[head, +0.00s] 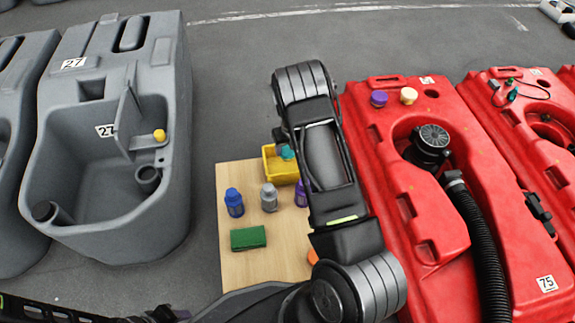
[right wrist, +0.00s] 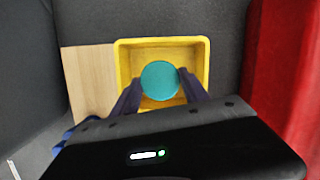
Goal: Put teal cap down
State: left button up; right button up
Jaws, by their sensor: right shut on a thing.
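The teal cap (right wrist: 160,80) is round and sits between the two dark fingers of my right gripper (right wrist: 160,90), which is shut on it. In the right wrist view the cap is in front of the inside of a yellow bin (right wrist: 122,60). How high it is over the bin floor I cannot tell. In the head view a bit of the teal cap (head: 287,153) shows at the yellow bin (head: 281,176), and my right arm covers much of that area. My left gripper is not in view.
The bin stands at the far end of a wooden table (head: 232,275) with a blue bottle (head: 234,203), a grey bottle (head: 269,198) and a green sponge (head: 248,238). A red tank (head: 395,180) is at right; a grey tank (head: 110,200) is at left.

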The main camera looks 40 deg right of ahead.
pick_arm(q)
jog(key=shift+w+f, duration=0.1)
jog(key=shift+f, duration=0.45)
pick_arm(e)
jog(key=shift+f, duration=1.05)
